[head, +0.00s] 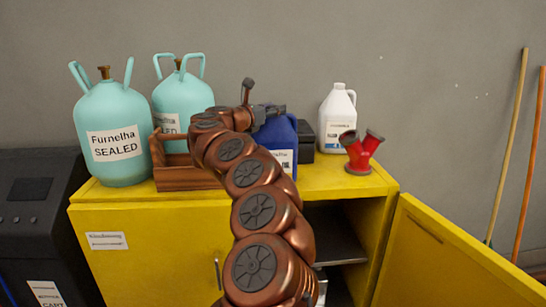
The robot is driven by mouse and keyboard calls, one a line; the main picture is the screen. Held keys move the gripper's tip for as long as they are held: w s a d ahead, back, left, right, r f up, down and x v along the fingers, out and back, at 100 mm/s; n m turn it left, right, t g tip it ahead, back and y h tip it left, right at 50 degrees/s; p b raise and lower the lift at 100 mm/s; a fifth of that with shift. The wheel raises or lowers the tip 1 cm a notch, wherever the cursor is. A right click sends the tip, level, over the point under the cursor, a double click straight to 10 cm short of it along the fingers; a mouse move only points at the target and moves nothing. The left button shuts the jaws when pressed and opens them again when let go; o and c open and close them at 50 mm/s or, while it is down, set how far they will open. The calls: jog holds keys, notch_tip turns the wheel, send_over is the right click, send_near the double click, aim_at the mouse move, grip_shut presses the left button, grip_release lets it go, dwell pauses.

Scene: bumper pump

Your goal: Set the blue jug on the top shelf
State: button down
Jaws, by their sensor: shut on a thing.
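The blue jug (282,138) has a white label and is upright over the top of the yellow cabinet (330,183). My gripper (268,110) is shut on the jug near its upper part. My copper arm covers the jug's left side and much of the gripper. I cannot tell whether the jug's base touches the cabinet top. A dark grey shelf (338,240) shows inside the open right side of the cabinet, partly hidden behind my arm.
Teal tanks (112,150) and a wooden crate (185,178) stand left on the cabinet top. A dark box (305,140), white jug (338,115) and red pipe fitting (360,155) stand right. The yellow door (440,260) is swung open. Broom handles (508,145) lean far right.

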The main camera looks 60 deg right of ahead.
jog(key=shift+r, duration=0.1)
jog(key=shift+r, duration=0.15)
jog(key=shift+r+b, duration=0.75)
jog(key=shift+r, duration=0.85)
jog(key=s+a+r+b, duration=0.1)
jog(key=s+a+b, duration=0.6)
jog(key=s+a, duration=0.3)
jog(key=shift+s+a+r, duration=0.3)
jog(key=shift+a, duration=0.75)
